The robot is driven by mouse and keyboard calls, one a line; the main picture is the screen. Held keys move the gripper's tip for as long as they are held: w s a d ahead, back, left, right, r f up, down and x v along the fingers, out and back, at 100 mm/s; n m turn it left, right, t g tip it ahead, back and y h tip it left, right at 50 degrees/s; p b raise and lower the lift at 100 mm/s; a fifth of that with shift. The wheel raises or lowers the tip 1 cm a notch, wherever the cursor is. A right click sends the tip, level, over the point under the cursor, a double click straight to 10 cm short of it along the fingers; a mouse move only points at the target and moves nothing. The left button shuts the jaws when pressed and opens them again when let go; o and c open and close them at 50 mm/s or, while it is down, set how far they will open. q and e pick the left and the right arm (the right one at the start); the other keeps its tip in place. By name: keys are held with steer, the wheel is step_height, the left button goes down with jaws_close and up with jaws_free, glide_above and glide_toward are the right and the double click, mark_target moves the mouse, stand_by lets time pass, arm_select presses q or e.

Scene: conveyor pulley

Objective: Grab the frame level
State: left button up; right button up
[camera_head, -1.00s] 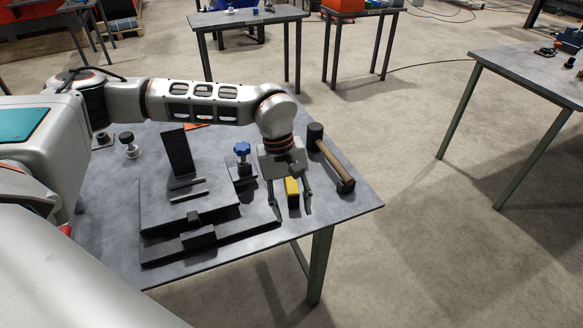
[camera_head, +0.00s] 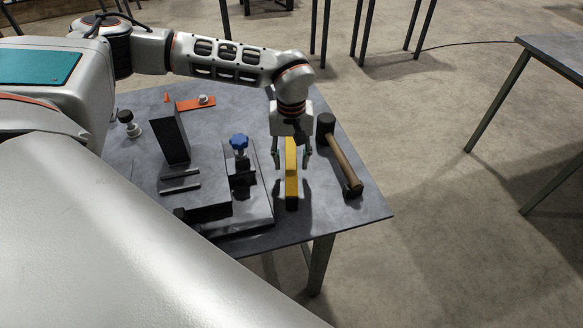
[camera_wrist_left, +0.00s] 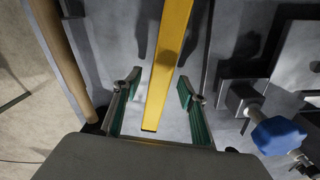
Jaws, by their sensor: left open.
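The frame level is a yellow bar (camera_head: 291,180) lying on the grey table between the hammer and the dark fixture. My left gripper (camera_head: 305,160) points down over its far part, with one finger on each side. In the left wrist view the level (camera_wrist_left: 166,60) runs between the two green-padded fingers of the open left gripper (camera_wrist_left: 157,88), with a gap on both sides. I cannot tell how high the fingertips are above the table. My right gripper is not in view.
A hammer (camera_head: 343,160) with a wooden handle lies close to the right of the level. A fixture with a blue knob (camera_head: 239,142) and dark plates stands close to the left. An orange piece (camera_head: 197,104) lies at the back. The table's front right corner is clear.

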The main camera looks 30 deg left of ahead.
arm_select(q)
steer(key=shift+f, duration=1.4)
jaws_close()
steer(key=shift+r, duration=0.15)
